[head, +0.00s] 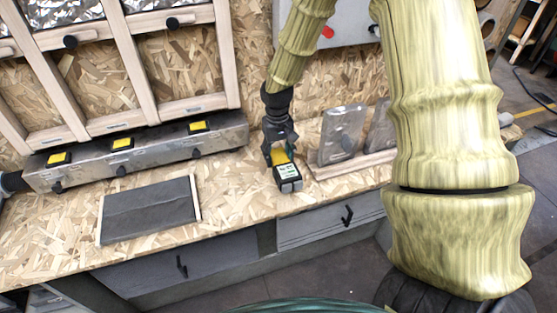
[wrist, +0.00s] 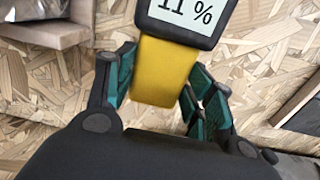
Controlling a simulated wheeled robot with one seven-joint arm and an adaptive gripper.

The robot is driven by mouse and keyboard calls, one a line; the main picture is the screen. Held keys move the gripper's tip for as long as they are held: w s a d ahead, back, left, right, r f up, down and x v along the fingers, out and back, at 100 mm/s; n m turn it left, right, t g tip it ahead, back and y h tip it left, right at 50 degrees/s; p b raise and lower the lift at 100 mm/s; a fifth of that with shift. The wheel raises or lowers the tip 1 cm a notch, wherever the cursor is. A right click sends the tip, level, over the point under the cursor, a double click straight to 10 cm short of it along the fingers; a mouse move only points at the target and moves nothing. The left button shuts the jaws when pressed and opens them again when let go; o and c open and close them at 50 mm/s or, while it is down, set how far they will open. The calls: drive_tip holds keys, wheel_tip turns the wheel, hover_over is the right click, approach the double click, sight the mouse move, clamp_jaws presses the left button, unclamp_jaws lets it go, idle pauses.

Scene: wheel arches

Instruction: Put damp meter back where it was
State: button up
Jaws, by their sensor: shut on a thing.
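The damp meter (head: 288,177) is a black and yellow device with a light screen. In the head view it is at the middle of the chipboard bench, near its front edge. My gripper (head: 280,150) is shut on its yellow body, fingers on either side. In the wrist view the yellow part of the damp meter (wrist: 163,72) is between the teal finger pads of my gripper (wrist: 160,95), and the screen reads 11 %. I cannot tell whether the meter touches the bench (head: 240,200) or is just above it.
A dark grey mat (head: 150,208) with light end strips lies on the bench to the left. A metal rail (head: 140,150) with yellow-marked parts stands behind it, below a wooden frame (head: 140,60). Clear panels (head: 342,133) stand in a wooden rack right of my gripper. Drawers are below.

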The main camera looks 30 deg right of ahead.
drive_tip(key=shift+f+p, duration=0.5)
drive_tip(key=shift+f, duration=1.2)
drive_tip(key=shift+f, duration=0.15)
drive_tip(key=o, duration=0.9)
drive_tip(key=shift+w+a+r+b, duration=0.1)
drive_tip(key=shift+r+b, duration=1)
drive_tip(key=shift+r, duration=5.05)
